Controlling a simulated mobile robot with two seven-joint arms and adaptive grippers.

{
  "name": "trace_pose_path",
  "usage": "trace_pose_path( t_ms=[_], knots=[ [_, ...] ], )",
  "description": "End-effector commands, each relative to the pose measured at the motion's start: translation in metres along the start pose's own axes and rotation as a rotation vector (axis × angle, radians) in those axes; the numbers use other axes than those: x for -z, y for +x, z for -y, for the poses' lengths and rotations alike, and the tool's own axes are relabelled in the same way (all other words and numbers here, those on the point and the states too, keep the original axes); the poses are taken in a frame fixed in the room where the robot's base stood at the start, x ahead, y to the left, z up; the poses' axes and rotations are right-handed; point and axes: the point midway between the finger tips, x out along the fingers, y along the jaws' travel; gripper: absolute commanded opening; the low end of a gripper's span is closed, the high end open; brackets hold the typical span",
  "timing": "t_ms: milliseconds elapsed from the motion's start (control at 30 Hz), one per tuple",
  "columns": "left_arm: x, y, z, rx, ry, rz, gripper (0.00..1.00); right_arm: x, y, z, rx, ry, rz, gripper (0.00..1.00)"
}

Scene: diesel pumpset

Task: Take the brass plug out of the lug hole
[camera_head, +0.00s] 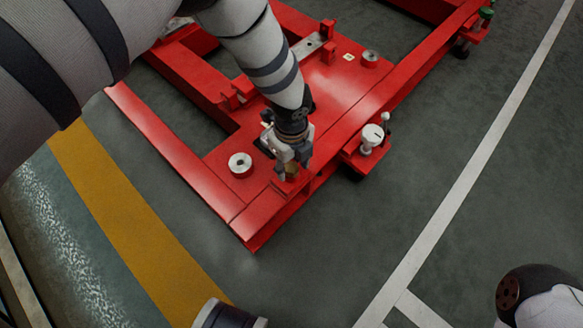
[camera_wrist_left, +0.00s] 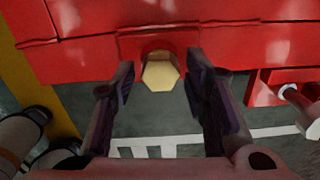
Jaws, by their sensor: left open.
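The brass plug (camera_wrist_left: 160,73) has a hexagonal head and sits at the red lug (camera_wrist_left: 125,44) on the frame's edge. In the head view the plug (camera_head: 291,171) is a small brass patch, mostly covered by my gripper. My left gripper (camera_wrist_left: 160,98) is open, with one finger on each side of the plug head and a visible gap on both sides. In the head view my left gripper (camera_head: 287,170) points down at the frame's front end. The hole itself is hidden behind the plug head. My right gripper is not in view.
The red base frame (camera_head: 190,165) carries round grey mounts (camera_head: 240,163) on its top. A white-topped fitting (camera_head: 372,136) stands on a side bracket right of my gripper. Grey floor with white lines (camera_head: 450,210) and a yellow stripe (camera_head: 130,230) lies clear in front.

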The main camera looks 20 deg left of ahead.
Motion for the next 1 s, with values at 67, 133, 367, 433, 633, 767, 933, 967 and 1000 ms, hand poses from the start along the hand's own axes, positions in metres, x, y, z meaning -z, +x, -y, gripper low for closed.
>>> trace_pose_path(
  t_ms=[67, 133, 367, 433, 633, 767, 933, 967, 1000],
  knots=[
    [0.0, 0.0, 0.0, 0.0, 0.124, 0.0, 0.41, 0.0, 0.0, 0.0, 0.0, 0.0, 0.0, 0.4],
    [0.0, 0.0, 0.0, 0.0, 0.241, 0.0, 0.41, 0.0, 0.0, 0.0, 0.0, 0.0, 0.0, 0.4],
    [0.0, 0.0, 0.0, 0.0, 0.449, 0.0, 0.41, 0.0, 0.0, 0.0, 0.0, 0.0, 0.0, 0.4],
    [0.0, 0.0, 0.0, 0.0, 0.448, 0.0, 0.41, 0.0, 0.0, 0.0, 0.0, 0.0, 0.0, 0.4],
    [-0.0004, 0.0001, 0.0004, 0.0, 0.445, 0.0, 0.41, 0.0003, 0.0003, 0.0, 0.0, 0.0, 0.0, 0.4],
    [-0.0004, 0.0, 0.0004, 0.0, 0.445, 0.0, 0.23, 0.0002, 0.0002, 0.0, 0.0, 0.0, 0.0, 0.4],
    [-0.0004, 0.0001, 0.0004, 0.0, 0.444, 0.0, 0.0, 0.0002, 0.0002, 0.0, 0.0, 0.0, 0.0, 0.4],
    [-0.0003, 0.0001, 0.0004, 0.0, 0.444, 0.0, 0.0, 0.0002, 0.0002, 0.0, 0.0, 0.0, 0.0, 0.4],
    [-0.0003, -0.0003, 0.0004, 0.0, 0.444, 0.0, 0.0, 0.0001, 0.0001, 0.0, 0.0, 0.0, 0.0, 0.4]
  ],
)
